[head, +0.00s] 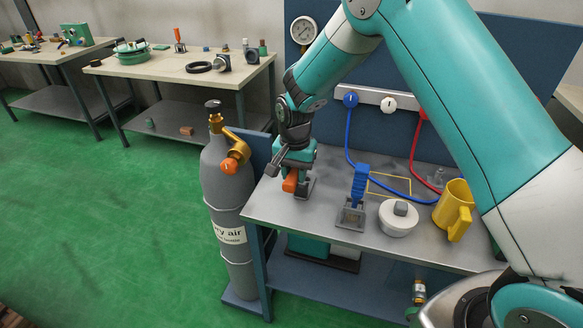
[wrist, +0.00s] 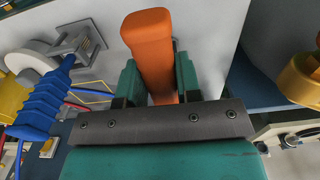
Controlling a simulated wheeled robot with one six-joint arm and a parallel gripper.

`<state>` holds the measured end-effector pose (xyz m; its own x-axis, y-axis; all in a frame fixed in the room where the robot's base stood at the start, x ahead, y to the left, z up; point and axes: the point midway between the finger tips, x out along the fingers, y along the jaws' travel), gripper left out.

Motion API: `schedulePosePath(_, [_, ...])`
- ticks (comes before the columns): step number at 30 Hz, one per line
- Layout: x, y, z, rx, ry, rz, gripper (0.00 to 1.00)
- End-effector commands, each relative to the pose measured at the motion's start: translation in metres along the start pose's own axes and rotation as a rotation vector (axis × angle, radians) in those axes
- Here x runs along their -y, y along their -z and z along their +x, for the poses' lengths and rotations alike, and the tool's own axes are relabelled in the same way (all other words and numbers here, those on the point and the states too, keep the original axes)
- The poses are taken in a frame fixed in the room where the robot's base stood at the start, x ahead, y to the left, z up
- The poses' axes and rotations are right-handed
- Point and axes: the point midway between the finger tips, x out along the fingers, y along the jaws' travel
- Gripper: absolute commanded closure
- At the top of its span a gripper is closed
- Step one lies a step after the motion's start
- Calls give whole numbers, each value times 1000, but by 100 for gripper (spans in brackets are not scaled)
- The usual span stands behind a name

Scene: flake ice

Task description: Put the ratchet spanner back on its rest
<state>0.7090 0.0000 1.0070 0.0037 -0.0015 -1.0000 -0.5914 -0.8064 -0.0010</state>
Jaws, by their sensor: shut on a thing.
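The ratchet spanner shows as an orange handle (head: 290,181) at the left end of the steel bench in the head view. In the wrist view the thick orange handle (wrist: 149,45) stands between the two teal fingers. My gripper (head: 296,170) is shut on it, and the fingers (wrist: 158,82) lie along both its sides. The spanner's head is hidden. A grey piece (head: 304,188) shows just right of the handle; I cannot tell whether it is the rest or whether the spanner touches it.
Beyond are a white lidded pot (head: 397,221), a yellow mug (head: 453,205) and blue and red hoses. A grey gas cylinder (head: 226,190) with an orange-knobbed valve stands left of the bench (head: 318,222).

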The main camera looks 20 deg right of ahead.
Motion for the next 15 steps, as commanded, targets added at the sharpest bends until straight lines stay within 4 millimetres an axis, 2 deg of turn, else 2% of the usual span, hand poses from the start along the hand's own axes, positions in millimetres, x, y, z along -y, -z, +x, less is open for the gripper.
schedulePosePath(15, [2,-2,34,0,0,-4,100])
